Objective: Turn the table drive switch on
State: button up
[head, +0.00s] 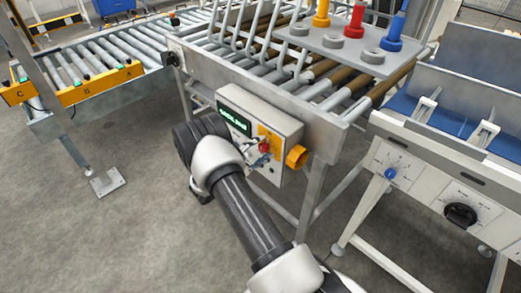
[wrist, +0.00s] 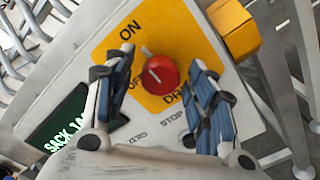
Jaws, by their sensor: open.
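The drive switch is a round red knob (wrist: 160,74) with a white pointer mark, on a yellow plate (wrist: 185,30) lettered ON, with OFF and DRIVE partly covered. The mark leans up and left in the wrist view, toward the ON side; its exact setting is unclear. In the head view the red knob (head: 264,145) sits on the front of a grey control box (head: 285,122). My gripper (wrist: 158,80) is open, with one blue-padded finger on each side of the knob. Clear gaps show between pads and knob in that view. In the head view my gripper (head: 256,156) is at the box face.
An orange block (head: 297,157) juts from the box's right side, close to my gripper. A green-lit display (head: 234,120) is on the left. Table legs (head: 312,200) stand below. The right-hand machine has a blue knob (head: 390,173) and a black knob (head: 461,215).

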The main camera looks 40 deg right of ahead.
jog(key=a, duration=1.2)
jog(key=shift+s, duration=0.45)
